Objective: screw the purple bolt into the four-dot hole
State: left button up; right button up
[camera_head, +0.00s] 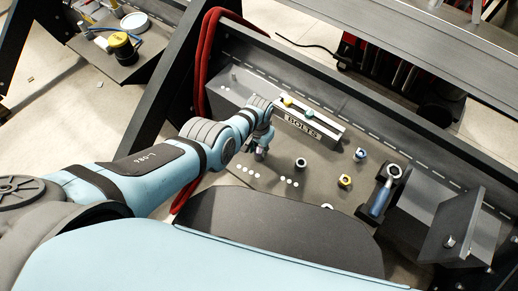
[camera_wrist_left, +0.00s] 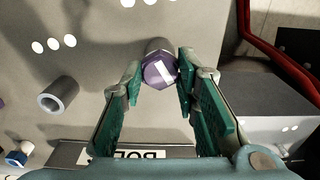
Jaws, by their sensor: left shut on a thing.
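The purple bolt (camera_wrist_left: 154,74) shows its six-sided head with a white stripe in the left wrist view. My left gripper (camera_wrist_left: 158,82) is shut on it, with a green-padded finger on each side. A grey collar (camera_wrist_left: 160,45) stands right behind the head; how far the shank sits in it is hidden. In the head view my left gripper (camera_head: 262,150) points down at the plate (camera_head: 225,183), beside a row of several white dots (camera_head: 248,171). Dots cut by the top edge of the wrist view (camera_wrist_left: 150,2) lie near that collar.
An empty grey collar (camera_head: 300,162) stands beside three dots (camera_head: 289,181). Blue (camera_head: 360,154) and yellow (camera_head: 345,181) pieces stand to the right. The BOLTS rack (camera_head: 312,124) is behind my gripper, with yellow and teal bolts on it. A red hose (camera_head: 203,60) hangs at the left.

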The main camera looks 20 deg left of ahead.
pick_arm(q)
jog(key=m, duration=0.3)
jog(key=shift+m, duration=0.3)
jog(key=m, duration=0.6)
jog(key=o, duration=0.9)
jog(key=shift+o, duration=0.2)
